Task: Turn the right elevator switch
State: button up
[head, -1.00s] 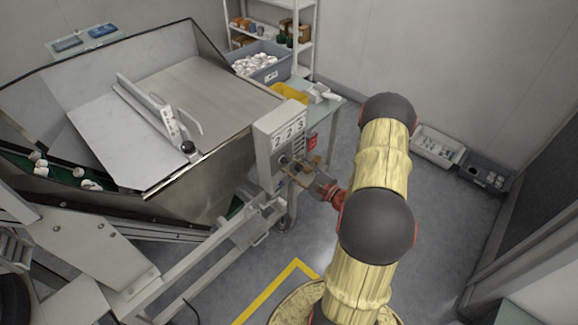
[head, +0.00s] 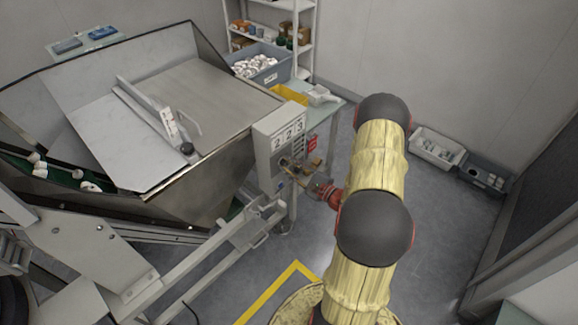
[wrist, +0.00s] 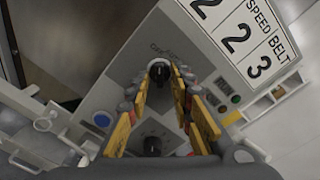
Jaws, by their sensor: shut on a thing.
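The grey control box (head: 275,155) stands at the hopper's right corner, with the digits 2 2 3 on its face. Its panel also fills the middle of the wrist view (wrist: 118,88). My gripper (head: 290,166) is at the front of this box. In the wrist view, the yellow-padded fingertips (wrist: 160,80) are shut on a black rotary switch (wrist: 158,71) on the panel. A second black switch (wrist: 152,146) shows nearer the palm, between the finger bases. I cannot tell which label belongs to which switch.
A blue button (wrist: 101,119) and a green button (wrist: 236,99) sit beside the fingers on the panel. The metal hopper (head: 200,95) is left of the box, and a metal frame (head: 205,255) runs below it.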

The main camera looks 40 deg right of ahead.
grip_shut()
jog(key=m+p, duration=0.2)
jog(key=m, duration=0.1)
jog(key=shift+a+m+p, duration=0.1)
jog(key=shift+m+p, duration=0.3)
jog(key=shift+a+m+p, duration=0.15)
jog(key=shift+m+p, duration=1.75)
jog(key=shift+m, duration=1.55)
jog(key=shift+a+m+p, duration=0.15)
jog(key=shift+m+p, duration=1.75)
jog(key=shift+m, duration=1.55)
jog(key=o, duration=0.8)
grip_release()
